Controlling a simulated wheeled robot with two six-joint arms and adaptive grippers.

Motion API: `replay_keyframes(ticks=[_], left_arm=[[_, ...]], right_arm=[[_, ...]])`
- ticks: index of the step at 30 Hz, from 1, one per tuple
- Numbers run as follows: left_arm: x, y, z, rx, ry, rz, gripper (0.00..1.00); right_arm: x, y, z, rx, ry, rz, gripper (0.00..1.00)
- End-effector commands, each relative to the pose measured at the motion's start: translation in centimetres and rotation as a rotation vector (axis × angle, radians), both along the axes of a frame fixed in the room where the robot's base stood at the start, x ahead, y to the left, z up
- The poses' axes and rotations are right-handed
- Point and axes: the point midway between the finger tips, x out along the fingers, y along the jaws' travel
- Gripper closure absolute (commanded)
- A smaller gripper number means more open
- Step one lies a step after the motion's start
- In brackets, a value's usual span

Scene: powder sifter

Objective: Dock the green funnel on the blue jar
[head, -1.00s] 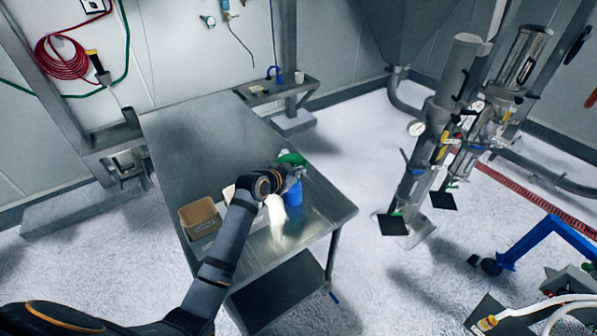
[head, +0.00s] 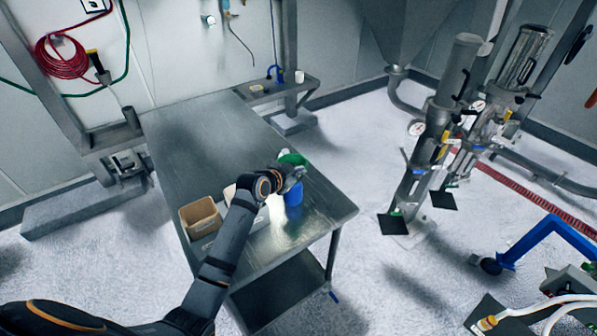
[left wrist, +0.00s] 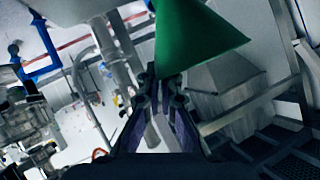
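The blue jar (head: 293,195) stands on the metal table near its right edge. The green funnel (head: 292,158) shows just above and behind the jar in the head view. My left gripper (head: 292,174) is at the funnel, over the jar's top. In the left wrist view, the funnel (left wrist: 203,40) is a large green cone at the top, with its edge between my nearly closed left fingertips (left wrist: 163,78). The gripper hides the jar's mouth in the head view, so I cannot tell whether funnel and jar touch. My right gripper is out of view.
A brown open box (head: 200,216) and a pale item (head: 229,193) partly behind my arm are on the metal table (head: 195,125). The table's far half is clear. A small wall shelf (head: 262,91) stands beyond it. Metal sifter pipes (head: 425,150) rise at the right.

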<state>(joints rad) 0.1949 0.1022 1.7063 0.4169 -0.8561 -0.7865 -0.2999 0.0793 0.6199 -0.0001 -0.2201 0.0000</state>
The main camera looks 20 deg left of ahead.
Motion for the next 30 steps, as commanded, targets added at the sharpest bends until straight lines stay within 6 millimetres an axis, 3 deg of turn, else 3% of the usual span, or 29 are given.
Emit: replay_keyframes(ticks=[14, 17, 25, 30], left_arm=[[0.0, 0.0, -1.1, 0.0, 0.0, 0.0, 1.0], [0.0, 0.0, -0.9, 0.0, 0.0, 0.0, 0.85], [0.0, 0.0, -0.9, 0.0, 0.0, 0.0, 0.85], [-1.0, 0.3, 0.0, 0.0, 0.0, 0.0, 0.85]], right_arm=[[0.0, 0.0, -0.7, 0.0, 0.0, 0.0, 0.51], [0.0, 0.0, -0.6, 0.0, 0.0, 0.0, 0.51], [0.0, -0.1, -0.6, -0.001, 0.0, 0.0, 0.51], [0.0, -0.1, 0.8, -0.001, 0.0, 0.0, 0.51]])
